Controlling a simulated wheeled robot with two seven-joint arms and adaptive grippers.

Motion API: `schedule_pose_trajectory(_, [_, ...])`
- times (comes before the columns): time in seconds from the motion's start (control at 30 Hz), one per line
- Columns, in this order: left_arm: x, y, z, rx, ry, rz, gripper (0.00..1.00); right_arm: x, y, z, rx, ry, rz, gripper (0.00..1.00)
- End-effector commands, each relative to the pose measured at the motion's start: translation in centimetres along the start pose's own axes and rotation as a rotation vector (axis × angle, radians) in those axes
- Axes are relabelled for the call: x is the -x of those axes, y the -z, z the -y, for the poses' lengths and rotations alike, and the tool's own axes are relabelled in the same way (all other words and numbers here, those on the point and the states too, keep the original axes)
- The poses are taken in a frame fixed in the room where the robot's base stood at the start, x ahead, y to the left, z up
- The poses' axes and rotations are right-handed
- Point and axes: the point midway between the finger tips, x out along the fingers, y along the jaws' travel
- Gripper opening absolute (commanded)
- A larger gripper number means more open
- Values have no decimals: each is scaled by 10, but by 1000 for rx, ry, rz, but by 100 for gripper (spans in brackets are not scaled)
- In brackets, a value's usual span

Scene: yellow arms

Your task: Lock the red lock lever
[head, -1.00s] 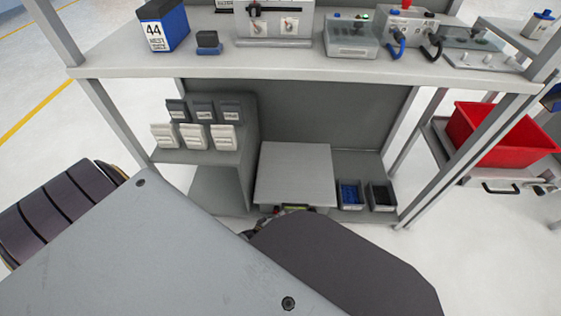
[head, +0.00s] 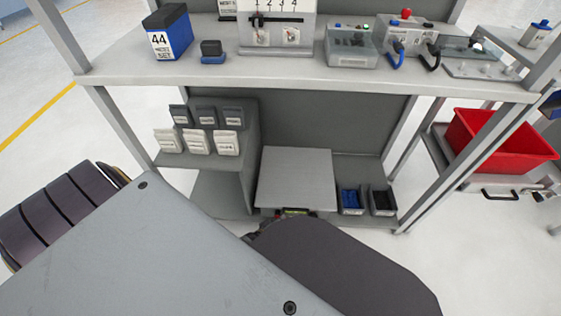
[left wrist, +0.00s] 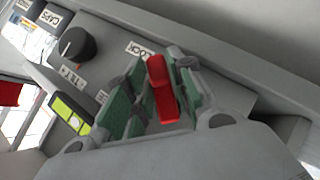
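The red lock lever (left wrist: 164,98) shows in the left wrist view, on a grey panel beside a label that seems to read LOCK. My left gripper (left wrist: 157,68) has its green-padded fingers on either side of the lever. The lever is close to the right finger, and some gap shows on the left; I cannot tell whether it touches. In the head view my own arm and body cover the lever and most of the left gripper. My right gripper is not in view.
Near the lever are a black knob (left wrist: 74,46) and a lime-green panel part (left wrist: 70,114). In the head view a grey box (head: 297,178) sits on the lower shelf, beside a blue bin (head: 351,200) and a black bin (head: 382,201). A red crate (head: 500,142) stands right.

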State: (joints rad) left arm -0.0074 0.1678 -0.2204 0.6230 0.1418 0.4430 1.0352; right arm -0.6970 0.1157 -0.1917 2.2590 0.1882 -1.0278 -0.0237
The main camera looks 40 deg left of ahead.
Motion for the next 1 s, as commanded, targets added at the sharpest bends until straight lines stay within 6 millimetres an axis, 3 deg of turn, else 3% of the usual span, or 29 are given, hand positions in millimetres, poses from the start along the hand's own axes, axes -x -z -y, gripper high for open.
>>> schedule_pose_trajectory(0.1, [0,0,0,1,0,0,41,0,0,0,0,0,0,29])
schedule_pose_trajectory(0.67, [3,-2,0,2,-1,1,41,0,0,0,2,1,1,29])
schedule_pose_trajectory(1.0, [16,-2,1,2,0,2,41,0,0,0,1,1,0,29])
